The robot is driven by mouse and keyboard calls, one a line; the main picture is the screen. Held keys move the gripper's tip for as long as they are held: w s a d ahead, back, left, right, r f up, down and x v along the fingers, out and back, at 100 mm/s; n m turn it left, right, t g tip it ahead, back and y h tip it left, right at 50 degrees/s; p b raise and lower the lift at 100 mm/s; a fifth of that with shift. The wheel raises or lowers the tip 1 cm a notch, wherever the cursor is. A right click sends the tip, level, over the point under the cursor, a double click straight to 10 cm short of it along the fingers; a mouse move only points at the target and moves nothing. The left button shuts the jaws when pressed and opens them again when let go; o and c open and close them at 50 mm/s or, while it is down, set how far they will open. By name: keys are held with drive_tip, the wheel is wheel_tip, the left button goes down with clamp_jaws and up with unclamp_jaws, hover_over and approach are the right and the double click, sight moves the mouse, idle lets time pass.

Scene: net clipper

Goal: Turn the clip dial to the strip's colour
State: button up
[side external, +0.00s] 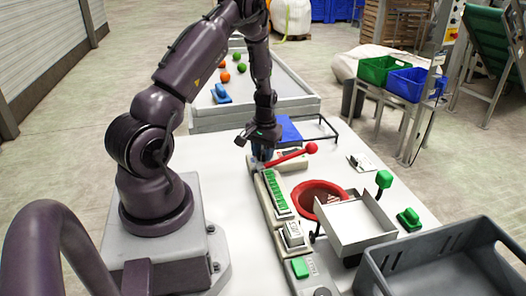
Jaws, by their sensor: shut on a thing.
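My gripper (262,160) points down at the far end of a long pale rail on the white table. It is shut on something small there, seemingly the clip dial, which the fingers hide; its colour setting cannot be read. A green strip (275,190) lies along the rail, just nearer than my gripper. A red lever (286,160) with a red ball end slants up to the right, close beside my fingers.
A red-rimmed hole (308,187) and a pale tilted tray (352,222) are to the right. A green knob (384,179), a green block (409,219) and a grey crate (440,262) stand farther right. A blue panel (289,131) is behind my gripper. A white block (292,233) is on the rail.

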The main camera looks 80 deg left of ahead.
drive_tip(key=o, duration=0.9)
drive_tip(key=r, duration=1.3)
drive_tip(key=shift+w+d, duration=0.2)
drive_tip(key=s+d+r+m+t, duration=0.2)
drive_tip(key=d+r, duration=0.4)
drive_tip(key=d, duration=0.3)
drive_tip(key=s+d+r+m+t, duration=0.2)
drive_tip(key=d+r, duration=0.4)
drive_tip(key=d, duration=0.4)
drive_tip(key=s+d+r+m+t, duration=0.2)
drive_tip(key=d+r+m, duration=0.3)
drive_tip(key=d, duration=0.5)
drive_tip(key=shift+s+r+m, duration=0.3)
drive_tip(key=shift+s+r, duration=0.3)
drive_tip(key=shift+s, duration=0.1)
